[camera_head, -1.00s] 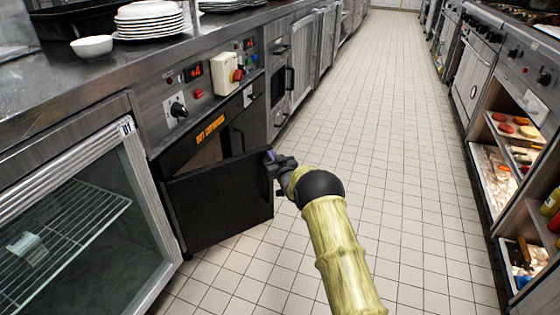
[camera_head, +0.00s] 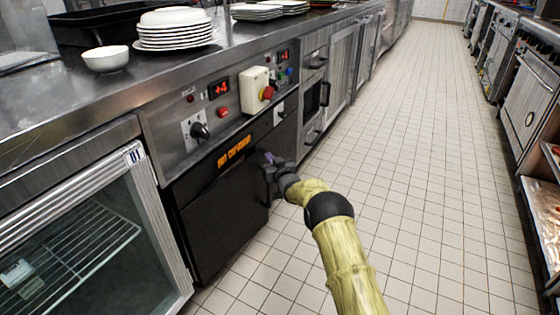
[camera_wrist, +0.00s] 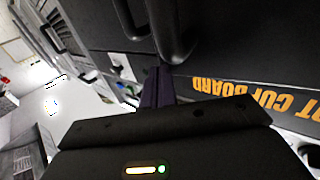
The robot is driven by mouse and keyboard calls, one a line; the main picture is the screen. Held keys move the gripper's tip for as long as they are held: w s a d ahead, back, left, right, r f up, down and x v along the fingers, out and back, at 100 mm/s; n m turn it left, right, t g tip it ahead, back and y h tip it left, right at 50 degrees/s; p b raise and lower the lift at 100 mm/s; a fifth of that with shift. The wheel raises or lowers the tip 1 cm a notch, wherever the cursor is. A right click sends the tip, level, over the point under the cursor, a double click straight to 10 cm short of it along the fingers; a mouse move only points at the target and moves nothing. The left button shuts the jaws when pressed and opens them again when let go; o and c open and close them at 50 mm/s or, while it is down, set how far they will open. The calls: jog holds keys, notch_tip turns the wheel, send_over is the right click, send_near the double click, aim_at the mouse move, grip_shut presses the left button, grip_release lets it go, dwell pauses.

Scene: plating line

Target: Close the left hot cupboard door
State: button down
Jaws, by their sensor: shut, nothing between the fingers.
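The left hot cupboard door (camera_head: 222,215) is a black panel under an orange "HOT CUPBOARD" label (camera_head: 234,151). In the head view it lies flush or nearly flush with the cupboard front; a thin gap cannot be ruled out. My gripper (camera_head: 268,166) is at the door's upper right edge, its fingers shut and empty, close against the front. Whether they touch the door I cannot tell. The wrist view shows the dark fingers (camera_wrist: 158,88) near the label and dark bar handles (camera_wrist: 172,30).
A control panel (camera_head: 165,125) with knobs and red displays is above the door. A glass-fronted fridge (camera_head: 85,240) stands to the left. Plates (camera_head: 175,30) and a white bowl (camera_head: 104,58) sit on the counter. The tiled aisle (camera_head: 410,150) at right is clear.

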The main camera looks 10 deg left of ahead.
jog(key=shift+w+a, duration=0.4)
jog(key=shift+a, duration=0.25)
jog(key=s+d+p, duration=0.5)
jog(key=d+p, duration=0.1)
jog(key=d, duration=0.7)
